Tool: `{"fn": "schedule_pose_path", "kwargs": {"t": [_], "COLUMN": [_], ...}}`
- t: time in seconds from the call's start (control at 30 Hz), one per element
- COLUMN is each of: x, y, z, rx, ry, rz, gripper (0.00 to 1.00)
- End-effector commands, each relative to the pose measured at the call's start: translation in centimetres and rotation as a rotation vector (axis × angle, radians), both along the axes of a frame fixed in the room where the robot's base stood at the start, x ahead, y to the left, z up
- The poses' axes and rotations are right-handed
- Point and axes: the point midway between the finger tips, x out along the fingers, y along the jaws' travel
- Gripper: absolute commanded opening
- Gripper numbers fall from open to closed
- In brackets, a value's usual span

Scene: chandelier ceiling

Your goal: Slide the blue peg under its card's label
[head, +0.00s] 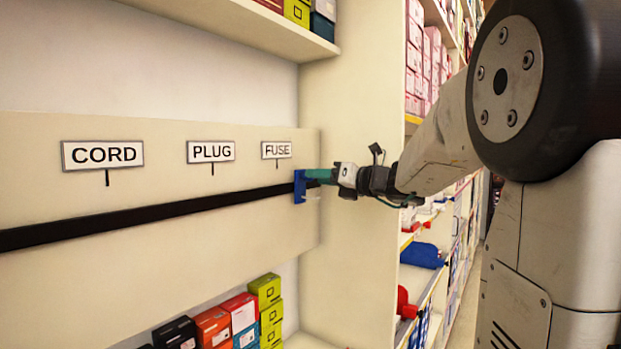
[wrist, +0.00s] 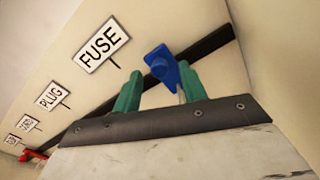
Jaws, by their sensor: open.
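The blue peg (head: 299,187) sits on the black rail (head: 150,212), a little to the right of the tick under the FUSE label (head: 276,149). My gripper (head: 318,176) reaches in from the right at the peg. In the wrist view the peg (wrist: 162,66) stands between the two teal fingers of my gripper (wrist: 160,76), which are apart and open. The right finger appears close to the peg; contact cannot be told. The PLUG label (head: 211,151) and CORD label (head: 102,155) are farther left, each with a dark tick below. No card is recognisable.
A shelf side wall (head: 350,100) stands just right of the rail's end. Colored boxes (head: 240,313) are below the panel, and more boxes (head: 297,10) are on the shelf above. A red object (wrist: 32,156) shows far along the rail. The rail left of the peg looks clear in the head view.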

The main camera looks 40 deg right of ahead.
Motion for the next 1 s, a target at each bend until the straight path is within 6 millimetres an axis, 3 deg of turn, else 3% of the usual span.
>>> {"fn": "schedule_pose_path", "kwargs": {"t": [0.2,0.5,0.67,1.0], "x": [2.0,2.3,2.2,1.2], "y": [0.8,0.9,0.9,0.5], "z": [0.0,0.0,0.0,0.1], "rx": [-0.001,-0.002,-0.002,-0.003], "ry": [0.001,0.0,0.0,-0.001], "rz": [0.003,0.001,0.001,-0.022], "gripper": [0.42,0.42,0.0,0.0]}}
